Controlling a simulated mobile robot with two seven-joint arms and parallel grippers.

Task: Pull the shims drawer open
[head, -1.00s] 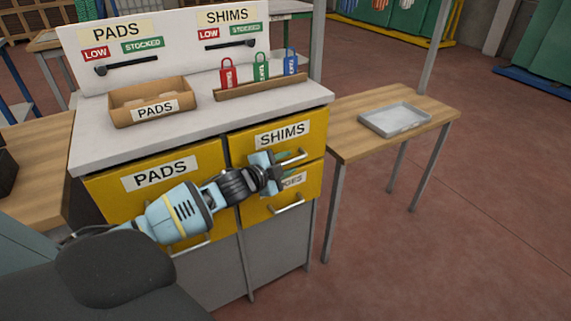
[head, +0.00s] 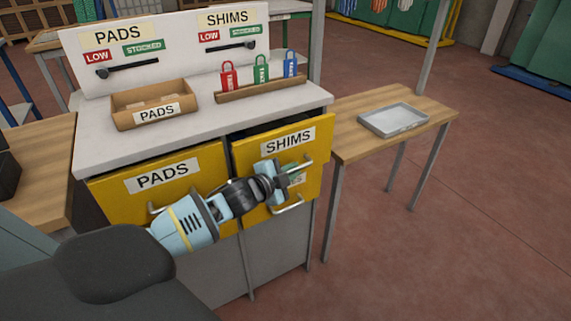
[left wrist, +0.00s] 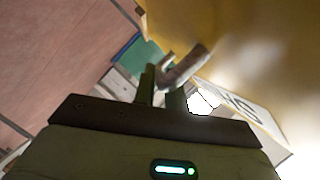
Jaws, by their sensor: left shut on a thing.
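The shims drawer (head: 247,154) is the upper right yellow drawer of the cabinet, labelled SHIMS. It stands out a little from the cabinet, with a dark gap along its top edge. My gripper and wrist partly hide the drawer below. My right gripper is not in view.
The pads drawer (head: 205,163) is to the left. On the white cabinet top (head: 215,122) are a cardboard PADS box (head: 183,96) and a rack with red, green and blue tags (head: 261,68). A side table (head: 350,147) with a grey tray (head: 394,119) stands to the right.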

